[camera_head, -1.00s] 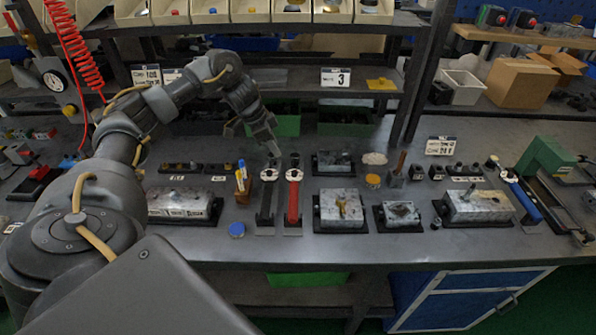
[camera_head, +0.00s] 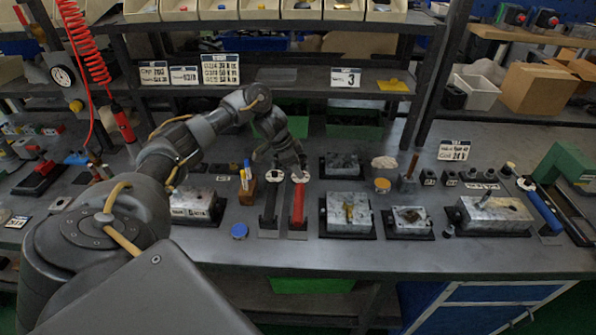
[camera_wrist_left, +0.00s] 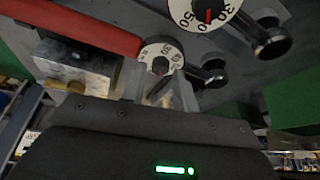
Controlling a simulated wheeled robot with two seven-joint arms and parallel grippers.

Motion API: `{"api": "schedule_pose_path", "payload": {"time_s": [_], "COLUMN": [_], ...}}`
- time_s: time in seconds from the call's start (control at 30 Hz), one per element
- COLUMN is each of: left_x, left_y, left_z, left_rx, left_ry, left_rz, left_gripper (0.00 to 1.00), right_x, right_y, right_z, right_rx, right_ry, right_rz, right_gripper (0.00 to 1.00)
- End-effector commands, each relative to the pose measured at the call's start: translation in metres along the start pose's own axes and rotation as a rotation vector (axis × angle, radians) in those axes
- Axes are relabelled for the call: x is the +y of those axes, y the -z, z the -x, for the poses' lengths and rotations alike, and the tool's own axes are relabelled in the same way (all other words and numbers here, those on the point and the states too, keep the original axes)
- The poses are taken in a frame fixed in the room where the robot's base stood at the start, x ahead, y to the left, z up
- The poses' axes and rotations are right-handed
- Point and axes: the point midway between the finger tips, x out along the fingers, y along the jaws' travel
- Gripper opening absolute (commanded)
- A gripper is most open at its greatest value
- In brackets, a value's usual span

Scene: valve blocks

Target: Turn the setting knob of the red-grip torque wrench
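The red-grip torque wrench (camera_head: 298,208) lies on the bench, its white dial knob at the far end. In the left wrist view its red grip (camera_wrist_left: 85,27) runs to the upper left, and its numbered setting knob (camera_wrist_left: 162,56) is just beyond my fingers. A black-grip wrench (camera_head: 269,208) lies to its left, with its own dial (camera_wrist_left: 203,12) in the wrist view. My left gripper (camera_head: 291,168) points down at the red wrench's knob. Its fingers (camera_wrist_left: 160,90) look apart with nothing between them; contact with the knob cannot be told. My right gripper is out of view.
A pen holder (camera_head: 247,188) and a blue round cap (camera_head: 239,231) are left of the wrenches. Valve blocks (camera_head: 348,212) stand close to the right. A shelf (camera_head: 300,82) overhangs the back. The bench front is clear.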

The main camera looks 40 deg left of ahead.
Motion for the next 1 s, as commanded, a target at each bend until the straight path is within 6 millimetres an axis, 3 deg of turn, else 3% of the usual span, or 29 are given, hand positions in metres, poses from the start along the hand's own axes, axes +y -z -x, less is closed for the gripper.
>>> {"api": "schedule_pose_path", "payload": {"time_s": [0.4,0.63,0.87,1.0], "left_x": [0.000,0.000,0.000,0.001], "left_y": [-0.001,-0.001,0.000,0.001], "left_z": [-0.010,-0.009,-0.008,-0.005], "left_rx": [-0.001,-0.001,-0.002,-0.003], "left_ry": [0.001,0.001,0.006,0.022], "left_rz": [0.000,0.000,0.014,0.056], "left_gripper": [0.30,0.01,0.00,0.00], "right_x": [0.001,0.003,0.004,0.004], "right_y": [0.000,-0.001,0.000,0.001], "right_z": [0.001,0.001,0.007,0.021], "right_rx": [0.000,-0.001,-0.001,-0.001], "right_ry": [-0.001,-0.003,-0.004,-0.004], "right_rz": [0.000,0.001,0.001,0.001], "right_gripper": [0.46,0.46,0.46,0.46]}}
